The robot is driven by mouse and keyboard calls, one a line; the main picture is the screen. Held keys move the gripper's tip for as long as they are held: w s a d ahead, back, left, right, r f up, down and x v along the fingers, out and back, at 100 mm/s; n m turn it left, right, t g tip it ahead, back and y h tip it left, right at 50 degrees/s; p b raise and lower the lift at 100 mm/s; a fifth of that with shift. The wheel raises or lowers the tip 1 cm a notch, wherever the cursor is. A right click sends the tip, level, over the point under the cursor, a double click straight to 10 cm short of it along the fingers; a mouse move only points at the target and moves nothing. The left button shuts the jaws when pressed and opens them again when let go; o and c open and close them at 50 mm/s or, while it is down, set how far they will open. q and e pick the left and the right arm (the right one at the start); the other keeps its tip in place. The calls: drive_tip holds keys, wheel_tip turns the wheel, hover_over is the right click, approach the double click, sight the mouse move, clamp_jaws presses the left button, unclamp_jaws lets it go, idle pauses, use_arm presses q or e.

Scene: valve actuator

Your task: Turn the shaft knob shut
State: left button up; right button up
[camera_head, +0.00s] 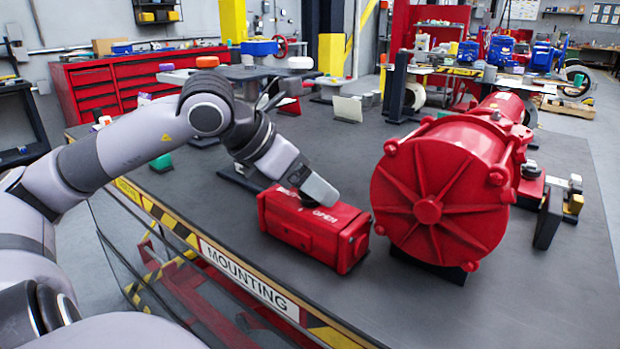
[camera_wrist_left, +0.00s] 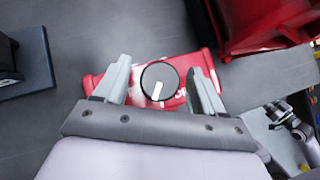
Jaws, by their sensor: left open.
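In the left wrist view the pointer aims down and slightly left. The red box (camera_head: 300,238) sits on the grey bench and shows white "OPEN" lettering; it also shows in the left wrist view (camera_wrist_left: 100,82). My left gripper (camera_head: 322,192) is over the box top and mostly hides the knob in the head view. In the left wrist view its open fingers (camera_wrist_left: 158,86) lie either side of the knob. I cannot tell whether they touch it. My right gripper is not in view.
A large red ribbed actuator cylinder (camera_head: 440,198) stands close to the right of the box. The bench (camera_head: 480,305) is clear in front of the cylinder. Its front edge carries a striped "MOUNTING" label (camera_head: 248,278). Small items stand along the bench's back.

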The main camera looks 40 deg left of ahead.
use_arm(q)
drive_tip(key=c, duration=1)
drive_tip(key=shift+c, duration=0.2)
